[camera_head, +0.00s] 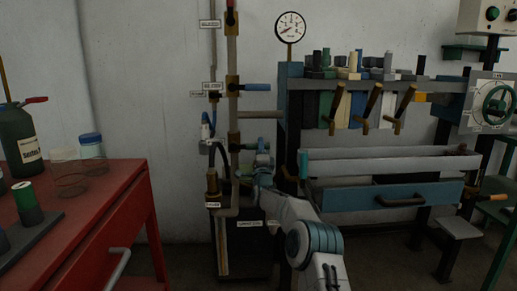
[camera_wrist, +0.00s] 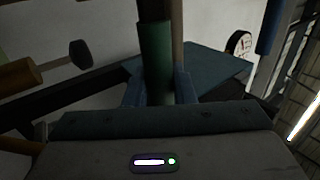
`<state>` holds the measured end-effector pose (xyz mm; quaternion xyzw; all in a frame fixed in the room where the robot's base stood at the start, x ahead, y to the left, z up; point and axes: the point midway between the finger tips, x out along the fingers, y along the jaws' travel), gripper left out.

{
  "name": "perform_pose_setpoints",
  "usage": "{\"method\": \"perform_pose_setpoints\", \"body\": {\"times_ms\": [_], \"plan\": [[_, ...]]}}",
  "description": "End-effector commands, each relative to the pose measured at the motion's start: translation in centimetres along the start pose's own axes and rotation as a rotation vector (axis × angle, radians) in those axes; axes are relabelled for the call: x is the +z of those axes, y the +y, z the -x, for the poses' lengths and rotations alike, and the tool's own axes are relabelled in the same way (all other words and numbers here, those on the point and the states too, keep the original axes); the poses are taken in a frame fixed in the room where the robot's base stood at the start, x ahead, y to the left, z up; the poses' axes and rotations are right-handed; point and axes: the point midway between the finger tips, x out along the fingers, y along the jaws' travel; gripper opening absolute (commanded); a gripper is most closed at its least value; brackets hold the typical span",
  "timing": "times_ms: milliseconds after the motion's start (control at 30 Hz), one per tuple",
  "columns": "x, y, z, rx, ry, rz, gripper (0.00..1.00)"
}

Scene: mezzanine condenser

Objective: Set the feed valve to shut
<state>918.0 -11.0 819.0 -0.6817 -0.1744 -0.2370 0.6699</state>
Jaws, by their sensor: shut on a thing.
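In the wrist view, a dark green handle sleeve (camera_wrist: 156,55) stands upright between the blue fingers of my gripper (camera_wrist: 157,90), which are shut on it. In the head view, my gripper (camera_head: 263,157) is beside the lower part of the vertical pipe, and the handle in it is hidden or too small to make out. Small labels hang by the pipes; I cannot read which one marks the feed valve.
A red cart (camera_head: 105,215) with bottles stands at the left. A rack with brown levers (camera_head: 371,105), a blue drawer (camera_head: 375,196) and a green handwheel panel (camera_head: 497,104) are at the right. A pressure gauge (camera_head: 290,27) is above. Open floor shows between cart and pipes.

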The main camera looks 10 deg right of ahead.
Motion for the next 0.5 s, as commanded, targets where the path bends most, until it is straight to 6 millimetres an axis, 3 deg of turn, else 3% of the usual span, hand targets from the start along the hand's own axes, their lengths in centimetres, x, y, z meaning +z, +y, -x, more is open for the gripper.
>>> {"method": "perform_pose_setpoints", "body": {"times_ms": [333,367,400,500], "plan": [[-0.15,0.13,0.00,0.002,0.006,-0.006,0.00],[-0.12,0.14,0.01,0.002,0.006,-0.006,0.29],[-0.07,0.14,0.01,0.002,0.005,-0.006,0.40],[0.25,0.11,0.03,0.002,0.001,-0.007,0.43]]}}
